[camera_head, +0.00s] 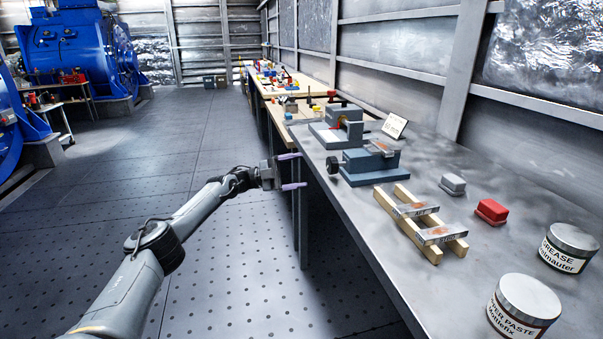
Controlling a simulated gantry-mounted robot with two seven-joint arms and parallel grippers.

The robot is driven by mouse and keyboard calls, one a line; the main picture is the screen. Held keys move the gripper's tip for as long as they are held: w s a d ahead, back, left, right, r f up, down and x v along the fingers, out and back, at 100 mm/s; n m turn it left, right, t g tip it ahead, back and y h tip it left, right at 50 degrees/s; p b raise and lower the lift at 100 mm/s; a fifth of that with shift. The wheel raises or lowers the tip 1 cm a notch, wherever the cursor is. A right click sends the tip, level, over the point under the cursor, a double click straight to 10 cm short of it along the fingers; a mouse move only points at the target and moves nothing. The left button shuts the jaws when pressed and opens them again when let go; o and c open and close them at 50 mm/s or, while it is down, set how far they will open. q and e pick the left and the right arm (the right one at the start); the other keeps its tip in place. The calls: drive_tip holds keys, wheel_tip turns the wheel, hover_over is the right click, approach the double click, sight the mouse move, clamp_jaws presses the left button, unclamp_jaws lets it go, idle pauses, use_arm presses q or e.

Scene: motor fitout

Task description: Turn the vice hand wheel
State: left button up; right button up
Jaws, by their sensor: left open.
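The blue vice (369,167) sits on the grey workbench near its left edge. Its black hand wheel (332,165) is on the vice's left side, close to the bench edge. A metal piece (381,148) lies on top of the vice. My left gripper (300,171) is left of the hand wheel, beyond the bench edge. Its two purple-grey fingers point right, one above the other, open with nothing between them. A gap shows between the fingers and the wheel. My right gripper is out of the picture.
Wooden rails (425,225) carry metal plates on the bench. A grey block (453,184), a red block (491,211) and two jars, grease (568,248) and paste (523,306), stand to the right. A grey-green machine (338,128) is behind the vice.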

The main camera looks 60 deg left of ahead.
use_arm(q)
drive_tip(key=shift+s+a+f, duration=0.2)
drive_tip(key=shift+s+a, duration=0.05)
drive_tip(key=shift+s, duration=0.15)
drive_tip(key=shift+s, duration=0.1)
drive_tip(key=shift+r, duration=0.1)
idle(0.3)
